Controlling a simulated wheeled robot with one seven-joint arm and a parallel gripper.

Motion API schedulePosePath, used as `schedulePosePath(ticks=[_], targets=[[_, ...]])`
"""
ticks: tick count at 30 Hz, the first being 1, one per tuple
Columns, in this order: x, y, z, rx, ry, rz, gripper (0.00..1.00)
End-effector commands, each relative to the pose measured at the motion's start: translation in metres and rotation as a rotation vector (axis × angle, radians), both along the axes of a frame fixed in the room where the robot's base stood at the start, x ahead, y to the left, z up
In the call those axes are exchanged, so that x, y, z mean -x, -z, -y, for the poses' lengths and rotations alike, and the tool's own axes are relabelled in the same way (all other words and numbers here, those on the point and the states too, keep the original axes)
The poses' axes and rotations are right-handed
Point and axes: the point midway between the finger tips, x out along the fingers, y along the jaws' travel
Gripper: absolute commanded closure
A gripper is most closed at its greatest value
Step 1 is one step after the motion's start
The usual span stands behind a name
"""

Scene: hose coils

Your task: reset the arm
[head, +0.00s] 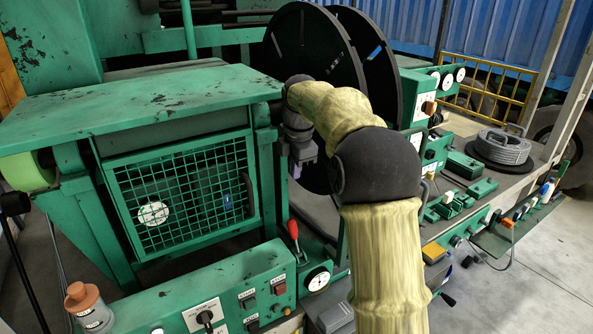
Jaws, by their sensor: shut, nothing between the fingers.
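My arm, in a yellowish padded sleeve with a dark joint, rises from the bottom of the head view and bends up and left. My gripper (297,165) hangs at its end, pointing down, and is small and partly dark against the machine. It is shut and holds nothing. It is in front of the big black reel (312,45), just right of the green mesh guard (185,190). My arm hides part of the reel and the machine behind it.
A green bench top (130,100) stands left of my gripper. A control panel (215,295) with a red-handled lever (293,232) is below. A grey hose coil (503,147) lies on a black disc at right. Open floor (545,270) is at lower right.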

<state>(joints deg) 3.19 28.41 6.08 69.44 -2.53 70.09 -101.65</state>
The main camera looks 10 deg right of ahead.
Motion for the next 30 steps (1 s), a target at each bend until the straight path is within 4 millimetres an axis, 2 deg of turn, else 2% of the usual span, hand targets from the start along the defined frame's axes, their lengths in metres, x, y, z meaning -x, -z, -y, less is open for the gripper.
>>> schedulePosePath(ticks=[9, 14, 20, 26, 30], targets=[[0.001, 0.002, 0.000, -0.001, 0.006, 0.000, 1.00], [0.010, 0.023, 0.000, -0.017, 0.088, -0.003, 1.00], [0.040, 0.078, -0.002, -0.065, 0.340, -0.004, 1.00], [0.086, 0.144, -0.001, -0.133, 0.668, -0.003, 1.00], [0.123, 0.190, 0.000, -0.185, 0.902, -0.001, 1.00]])
